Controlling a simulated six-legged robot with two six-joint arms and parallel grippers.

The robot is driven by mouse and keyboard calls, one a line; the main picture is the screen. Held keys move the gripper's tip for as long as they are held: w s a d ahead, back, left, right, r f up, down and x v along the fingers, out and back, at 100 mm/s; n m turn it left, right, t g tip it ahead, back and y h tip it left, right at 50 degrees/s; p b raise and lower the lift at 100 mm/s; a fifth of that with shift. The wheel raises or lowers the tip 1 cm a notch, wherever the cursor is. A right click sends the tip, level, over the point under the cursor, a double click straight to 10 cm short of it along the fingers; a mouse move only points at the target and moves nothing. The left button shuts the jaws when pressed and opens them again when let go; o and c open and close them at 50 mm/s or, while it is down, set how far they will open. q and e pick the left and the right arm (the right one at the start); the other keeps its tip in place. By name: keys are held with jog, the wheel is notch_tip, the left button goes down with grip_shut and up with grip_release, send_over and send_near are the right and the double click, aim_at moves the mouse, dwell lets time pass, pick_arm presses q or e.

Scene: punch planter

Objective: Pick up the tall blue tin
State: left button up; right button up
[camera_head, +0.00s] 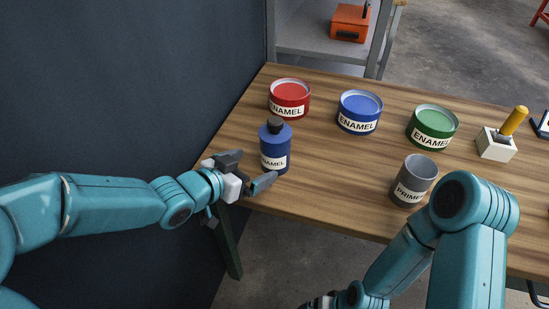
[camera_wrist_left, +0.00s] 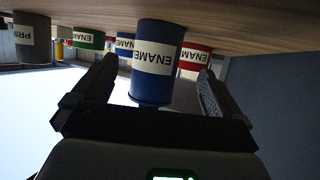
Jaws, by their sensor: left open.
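The tall blue tin (camera_head: 274,148) stands upright near the table's left front edge, with a dark cap and a white ENAMEL label. My left gripper (camera_head: 252,170) is open just left of and in front of it, its fingers pointing toward the tin. In the left wrist view, which is upside down, the tall blue tin (camera_wrist_left: 157,85) appears between the two spread fingers of the left gripper (camera_wrist_left: 156,68), with space on both sides. My right gripper (camera_head: 319,302) is only partly in view at the bottom edge, and its fingers do not show clearly.
A red tin (camera_head: 290,98), short blue tin (camera_head: 359,112) and green tin (camera_head: 432,127) stand behind and to the right. A grey PRIMER tin (camera_head: 413,180) is near the front edge. A white block with a yellow handle (camera_head: 498,143) is farther right. A dark wall is left.

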aim_at(266, 158)
pick_arm(q)
jog(key=shift+x, duration=1)
jog(key=b+x, duration=0.1)
jog(key=x, duration=0.4)
jog(key=shift+w+d+r, duration=0.1)
jog(key=shift+w+d, duration=0.05)
jog(key=shift+d, duration=0.2)
jog(key=shift+r, duration=0.1)
jog(key=c, duration=1.3)
jog(key=shift+r, duration=0.15)
